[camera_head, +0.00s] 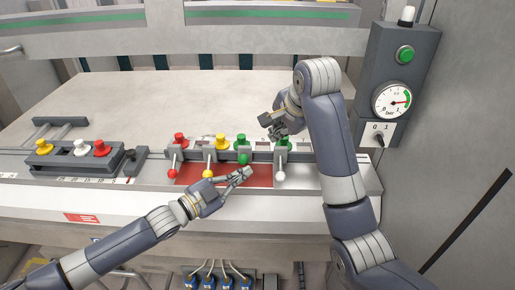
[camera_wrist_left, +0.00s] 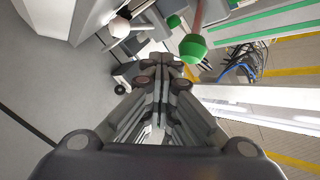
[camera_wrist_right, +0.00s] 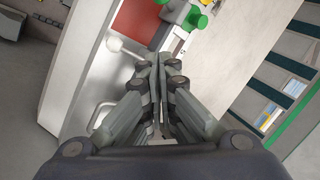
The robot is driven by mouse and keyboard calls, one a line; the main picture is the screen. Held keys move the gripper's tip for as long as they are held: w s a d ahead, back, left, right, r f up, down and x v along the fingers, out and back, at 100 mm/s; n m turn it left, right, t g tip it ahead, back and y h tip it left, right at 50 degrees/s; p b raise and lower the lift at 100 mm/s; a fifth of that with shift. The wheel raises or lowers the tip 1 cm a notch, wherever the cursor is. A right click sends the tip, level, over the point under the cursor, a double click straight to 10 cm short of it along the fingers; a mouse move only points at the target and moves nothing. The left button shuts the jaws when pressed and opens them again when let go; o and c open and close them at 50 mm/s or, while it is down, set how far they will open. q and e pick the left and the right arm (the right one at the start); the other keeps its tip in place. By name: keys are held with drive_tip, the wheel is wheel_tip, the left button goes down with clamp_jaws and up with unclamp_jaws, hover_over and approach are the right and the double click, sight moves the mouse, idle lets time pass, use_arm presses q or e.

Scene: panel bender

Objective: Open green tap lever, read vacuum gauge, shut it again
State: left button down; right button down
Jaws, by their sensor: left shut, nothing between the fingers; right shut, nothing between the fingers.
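The green tap lever (camera_head: 242,160) ends in a green ball, in the row of levers on the machine front. Its ball (camera_wrist_left: 193,47) shows large in the left wrist view. My left gripper (camera_head: 246,174) is shut and empty, just below that ball in the head view; I cannot tell whether they touch. The round vacuum gauge (camera_head: 391,101) is on the grey column at right. Its needle points right, towards the green band; the fine marks are too small to read. My right gripper (camera_head: 267,124) is shut and empty, above the right end of the row.
Beside the green lever are levers with red (camera_head: 172,174), yellow (camera_head: 208,174) and white (camera_head: 282,175) balls. Red, yellow and green knobs stand behind them. A block with coloured buttons (camera_head: 81,147) is at left. The pale table (camera_head: 150,95) behind is clear.

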sight(244, 158)
drive_tip(key=w+a+f, duration=0.3)
drive_tip(key=a+f, duration=0.2)
drive_tip(key=f, duration=0.3)
drive_tip(key=shift+w+a+f, duration=0.25)
drive_tip(key=shift+a, duration=0.15)
drive_tip(key=shift+d, duration=0.1)
